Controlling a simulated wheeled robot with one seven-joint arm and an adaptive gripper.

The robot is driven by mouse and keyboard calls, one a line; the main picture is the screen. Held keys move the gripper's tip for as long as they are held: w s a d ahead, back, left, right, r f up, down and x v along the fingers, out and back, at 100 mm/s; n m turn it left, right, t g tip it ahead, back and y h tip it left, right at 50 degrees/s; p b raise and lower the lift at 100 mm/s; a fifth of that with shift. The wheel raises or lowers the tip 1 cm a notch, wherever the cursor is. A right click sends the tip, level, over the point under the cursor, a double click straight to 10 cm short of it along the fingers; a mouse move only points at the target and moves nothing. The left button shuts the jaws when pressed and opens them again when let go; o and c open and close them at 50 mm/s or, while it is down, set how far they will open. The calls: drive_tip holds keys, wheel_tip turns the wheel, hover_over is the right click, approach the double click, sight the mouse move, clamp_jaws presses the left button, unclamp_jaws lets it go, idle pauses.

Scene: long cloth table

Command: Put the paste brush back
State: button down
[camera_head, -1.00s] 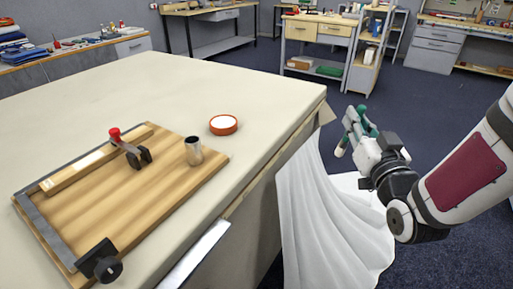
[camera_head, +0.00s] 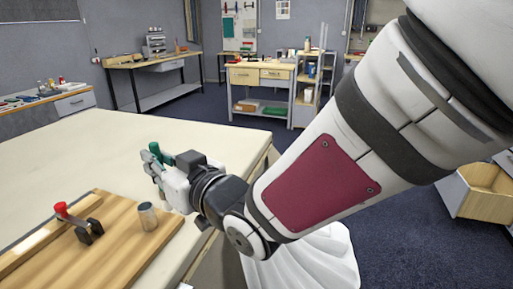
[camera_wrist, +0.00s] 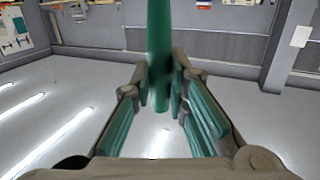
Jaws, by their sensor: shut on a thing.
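My gripper (camera_head: 157,163) is shut on the paste brush, whose green handle (camera_wrist: 160,40) stands between the fingers in the wrist view. In the head view a green part of it (camera_head: 155,149) shows at the fingertips; the bristles are hard to make out. The gripper is above the cloth table, to the upper right of a small metal cup (camera_head: 148,217). The cup stands upright on the right part of a wooden board (camera_head: 115,240). I cannot see into the cup.
A red-knobbed clamp (camera_head: 79,222) stands on the board left of the cup. The cream table top (camera_head: 90,155) is clear beyond the board. White cloth (camera_head: 310,262) hangs at the right side. Benches and shelves stand far back.

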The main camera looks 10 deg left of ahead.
drive_tip(key=w+a+f, duration=0.3)
drive_tip(key=a+f, duration=0.1)
drive_tip(key=a, duration=0.5)
drive_tip(key=shift+a+f, duration=0.3)
drive_tip(key=c, duration=1.6)
unclamp_jaws()
drive_tip(key=shift+o, duration=0.2)
